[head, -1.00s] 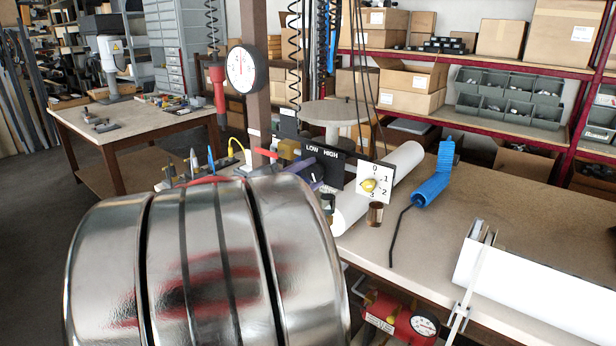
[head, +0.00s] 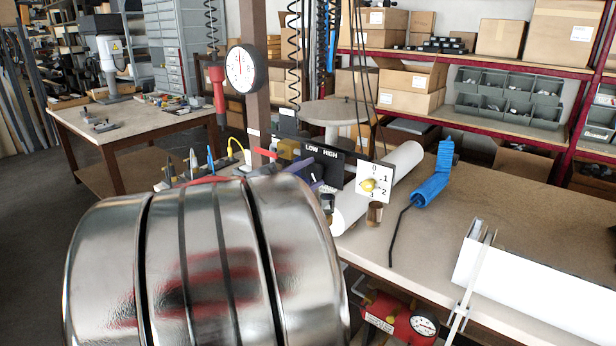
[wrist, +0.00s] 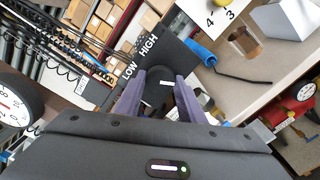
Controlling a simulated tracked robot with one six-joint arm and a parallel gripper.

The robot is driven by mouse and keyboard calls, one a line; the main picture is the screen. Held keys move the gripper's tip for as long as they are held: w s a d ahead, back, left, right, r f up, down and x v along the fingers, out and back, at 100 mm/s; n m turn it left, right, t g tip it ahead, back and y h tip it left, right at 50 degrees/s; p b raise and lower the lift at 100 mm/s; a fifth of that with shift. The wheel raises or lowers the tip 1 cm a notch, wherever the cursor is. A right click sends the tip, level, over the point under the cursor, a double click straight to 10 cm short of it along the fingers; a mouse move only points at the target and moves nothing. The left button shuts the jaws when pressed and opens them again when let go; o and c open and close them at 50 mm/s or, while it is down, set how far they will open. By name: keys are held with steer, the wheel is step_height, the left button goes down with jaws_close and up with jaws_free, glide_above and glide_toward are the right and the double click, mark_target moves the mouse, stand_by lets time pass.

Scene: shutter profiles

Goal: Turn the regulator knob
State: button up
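The regulator shows as a dark panel (head: 334,176) marked LOW and HIGH in the head view, and the panel (wrist: 150,50) stands tilted in the wrist view. Its dark knob (wrist: 160,84) with a small white mark sits between the purple fingers of my gripper (wrist: 160,92). The fingers flank the knob on both sides and look closed on it; the contact itself is hard to see. In the head view my gripper (head: 312,172) is at the panel's left part, and my shiny arm hides much of it.
A white dial plate (head: 374,183) with a yellow knob stands right of the panel, near a brown cup (head: 375,213). A blue tool (head: 432,185) and a white profile (head: 535,280) lie on the bench (head: 500,200). A gauge (head: 247,69) hangs on the post.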

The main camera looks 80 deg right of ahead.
steer(key=o, duration=0.5)
steer(key=shift+c, duration=0.2)
steer(key=shift+a, duration=0.1)
steer(key=v, duration=1.3)
steer(key=shift+w+a, duration=0.15)
steer(key=shift+a, duration=0.1)
steer(key=shift+f, duration=0.15)
